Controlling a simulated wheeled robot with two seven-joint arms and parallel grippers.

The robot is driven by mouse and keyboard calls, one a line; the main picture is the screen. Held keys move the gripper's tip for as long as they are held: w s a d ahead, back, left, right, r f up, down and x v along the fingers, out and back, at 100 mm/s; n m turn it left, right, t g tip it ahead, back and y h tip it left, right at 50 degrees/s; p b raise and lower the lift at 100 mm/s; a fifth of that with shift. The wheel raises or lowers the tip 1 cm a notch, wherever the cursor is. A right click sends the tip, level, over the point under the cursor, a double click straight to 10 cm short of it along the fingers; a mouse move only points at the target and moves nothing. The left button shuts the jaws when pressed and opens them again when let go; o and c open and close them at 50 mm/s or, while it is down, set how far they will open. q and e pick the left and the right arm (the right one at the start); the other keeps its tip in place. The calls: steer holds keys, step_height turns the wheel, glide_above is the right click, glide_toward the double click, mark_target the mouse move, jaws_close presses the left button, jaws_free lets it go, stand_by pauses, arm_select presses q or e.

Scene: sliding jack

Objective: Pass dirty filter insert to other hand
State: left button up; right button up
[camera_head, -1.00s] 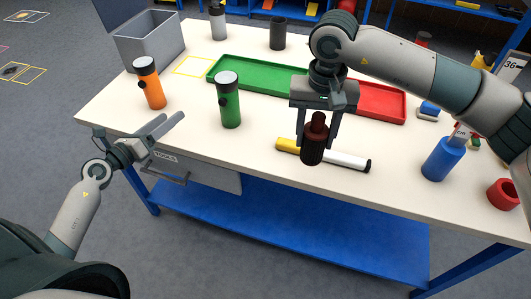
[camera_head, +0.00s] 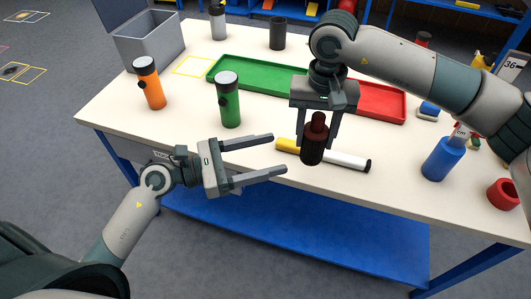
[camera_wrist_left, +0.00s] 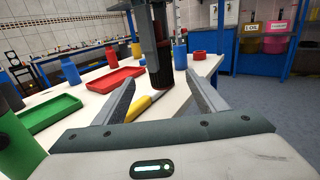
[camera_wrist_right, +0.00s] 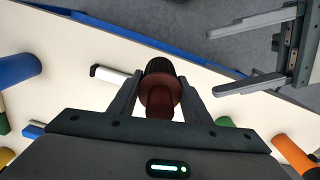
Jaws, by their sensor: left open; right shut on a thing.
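The dirty filter insert (camera_head: 313,146) is dark brown-red with a narrower knob on top. My right gripper (camera_head: 319,138) is shut on it from above and holds it upright over the front part of the table; it also shows between the fingers in the right wrist view (camera_wrist_right: 160,92). My left gripper (camera_head: 280,155) is open and empty, its fingers pointing right toward the insert, a short gap away. In the left wrist view the insert (camera_wrist_left: 160,72) appears beyond and between the open left fingers.
A yellow and white tube (camera_head: 345,160) lies on the table behind the insert. Green (camera_head: 229,105) and orange (camera_head: 150,88) canisters stand to the left. A green tray (camera_head: 262,80) and a red tray (camera_head: 382,104) lie behind. A blue cylinder (camera_head: 440,160) stands right.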

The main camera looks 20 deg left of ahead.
mark_target(315, 144)
arm_select(q)
steer(key=shift+w+d, duration=0.1)
steer(key=shift+w, duration=0.05)
steer(key=x, duration=1.1)
steer(key=shift+w+d+f, duration=0.1)
steer(key=shift+w+d, duration=0.1)
steer(key=shift+d, duration=0.05)
steer(key=c, duration=1.1)
steer(key=shift+c, duration=0.2)
arm_select(e)
steer(key=o, duration=1.2)
steer(key=shift+c, duration=0.2)
arm_select(q)
jaws_close()
arm_select(e)
step_height(315, 144, up, 10)
steer(key=shift+r, duration=1.05)
